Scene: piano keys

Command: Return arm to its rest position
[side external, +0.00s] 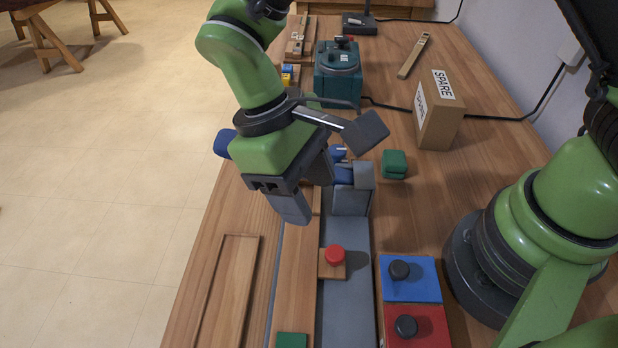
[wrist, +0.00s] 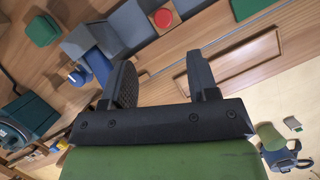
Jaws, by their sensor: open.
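My green arm reaches in from the top of the side view, and my gripper (side external: 306,192) hangs over the wooden bench, near a grey block fixture (side external: 352,190). In the wrist view the two dark fingers of my gripper (wrist: 162,84) stand wide apart with nothing between them. No piano keys are recognisable in either view. Whether the fingertips touch the bench cannot be told.
A red knob (side external: 334,254) sits on a wooden slider on a grey track. Blue (side external: 418,288) and red (side external: 425,325) panels carry black knobs. A green block (side external: 394,164), a SPARE box (side external: 438,112) and a teal machine (side external: 338,85) stand beyond. A recessed wooden panel (side external: 232,285) lies front left.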

